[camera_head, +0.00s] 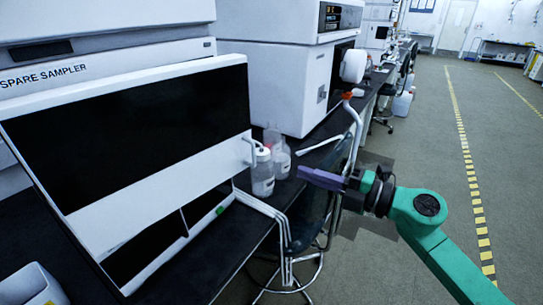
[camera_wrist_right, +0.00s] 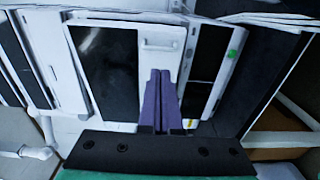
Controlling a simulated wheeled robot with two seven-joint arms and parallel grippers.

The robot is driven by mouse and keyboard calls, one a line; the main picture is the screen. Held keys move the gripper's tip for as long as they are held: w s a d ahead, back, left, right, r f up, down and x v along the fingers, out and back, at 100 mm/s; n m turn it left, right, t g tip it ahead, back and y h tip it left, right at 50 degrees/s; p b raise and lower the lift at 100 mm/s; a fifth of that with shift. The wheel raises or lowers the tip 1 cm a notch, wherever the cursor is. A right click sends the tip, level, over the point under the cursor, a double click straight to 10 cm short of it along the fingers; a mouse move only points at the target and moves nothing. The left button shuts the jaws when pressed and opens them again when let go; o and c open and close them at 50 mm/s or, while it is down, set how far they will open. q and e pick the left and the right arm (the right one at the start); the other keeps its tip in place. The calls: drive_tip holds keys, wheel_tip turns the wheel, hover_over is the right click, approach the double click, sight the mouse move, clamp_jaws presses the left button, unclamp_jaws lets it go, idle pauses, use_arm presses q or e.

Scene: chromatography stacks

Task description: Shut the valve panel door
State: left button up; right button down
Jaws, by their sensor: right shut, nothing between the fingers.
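The valve panel door (camera_head: 150,165) is a white-framed panel with a large dark pane, on the front of the instrument at left. A white bar handle (camera_head: 252,148) juts from its right end. The door (camera_wrist_right: 125,110) and its handle (camera_wrist_right: 160,44) also show in the wrist view. How far the door stands open is hard to tell. My right gripper (camera_head: 303,173) has purple fingers, shut and empty. It is right of the handle and apart from it in the head view. In the wrist view the fingertips (camera_wrist_right: 160,72) point toward the handle. My left gripper is out of view.
Clear bottles (camera_head: 262,172) stand on the dark bench behind the handle. Dark compartments with a green mark (camera_head: 220,210) lie below the door. A stool (camera_head: 300,245) stands beside the bench, near my right gripper. The floor at right is open.

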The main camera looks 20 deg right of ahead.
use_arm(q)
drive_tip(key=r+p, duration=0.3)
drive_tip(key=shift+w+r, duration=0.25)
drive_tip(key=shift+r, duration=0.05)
use_arm(e)
drive_tip(key=x, duration=1.1)
